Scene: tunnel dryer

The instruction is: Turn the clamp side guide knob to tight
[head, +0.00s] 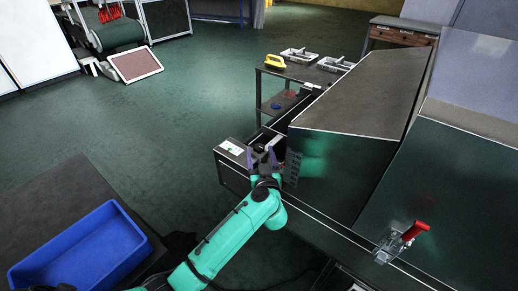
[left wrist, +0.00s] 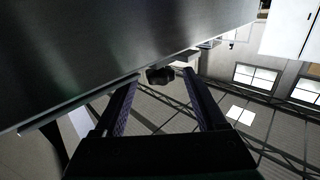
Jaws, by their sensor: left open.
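A small dark knob (left wrist: 160,75) shows in the left wrist view at the lower edge of a dark metal panel, between the tips of my left gripper (left wrist: 161,78) and apparently a little beyond them. In the head view, my left gripper (head: 263,158) is at the near end of the dryer's side rail, with its two fingers spread around a small dark thing (head: 258,148) that looks like the same knob. The fingers are open, and I see no contact with the knob. Its marking cannot be read. My right gripper is not in view.
The dark dryer hood (head: 355,105) rises just right of my left gripper. A red-handled toggle clamp (head: 400,242) is at lower right. A blue bin (head: 80,252) sits at lower left. A cart (head: 305,82) stands behind. Open green floor lies to the left.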

